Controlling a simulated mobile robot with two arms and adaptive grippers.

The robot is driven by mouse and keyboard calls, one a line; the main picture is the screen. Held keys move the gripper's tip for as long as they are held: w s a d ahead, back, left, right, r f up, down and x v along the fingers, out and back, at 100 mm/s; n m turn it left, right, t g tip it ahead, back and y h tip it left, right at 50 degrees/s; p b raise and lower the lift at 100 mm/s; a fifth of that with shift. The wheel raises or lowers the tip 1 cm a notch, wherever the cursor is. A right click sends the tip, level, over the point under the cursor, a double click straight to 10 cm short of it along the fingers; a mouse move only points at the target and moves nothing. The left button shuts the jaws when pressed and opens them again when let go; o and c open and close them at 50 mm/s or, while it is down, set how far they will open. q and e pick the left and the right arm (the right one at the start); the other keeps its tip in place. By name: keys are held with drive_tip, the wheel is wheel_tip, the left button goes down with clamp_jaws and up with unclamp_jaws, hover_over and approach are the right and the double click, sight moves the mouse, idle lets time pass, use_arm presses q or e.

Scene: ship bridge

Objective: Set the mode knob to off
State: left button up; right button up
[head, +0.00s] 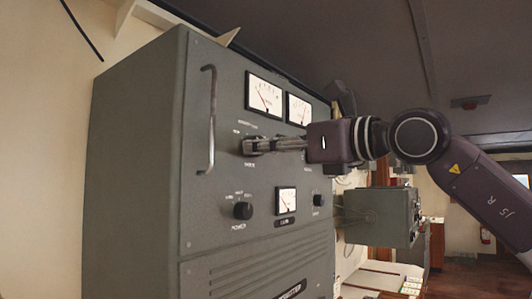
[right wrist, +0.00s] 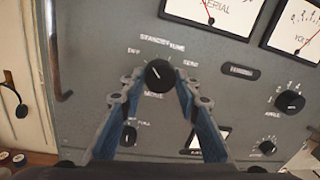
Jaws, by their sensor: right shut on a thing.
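The mode knob (right wrist: 158,74) is black and round, on the grey panel of a radio cabinet (head: 130,150). OFF, STANDBY, TUNE and SEND are printed in an arc above it. Its white pointer line leans to the upper left, towards the OFF side; I cannot tell if it lines up exactly with OFF. My right gripper (head: 252,146) reaches the panel from the right and is shut on the knob, one finger on each side, as the right wrist view (right wrist: 158,84) shows. My left gripper is not in view.
A vertical metal handle (head: 210,118) stands out left of the knob. Two meters (head: 264,95) sit above it. The power knob (head: 243,210) and a small meter (head: 286,200) are below. A smaller grey box (head: 376,217) stands farther back on the right.

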drive_tip(key=shift+f+n, duration=0.15)
drive_tip(key=shift+n, duration=1.45)
drive_tip(key=o, duration=1.2)
drive_tip(key=shift+c, duration=0.2)
drive_tip(key=v, duration=1.2)
drive_tip(key=shift+w+f, duration=0.1)
drive_tip(key=shift+f, duration=0.05)
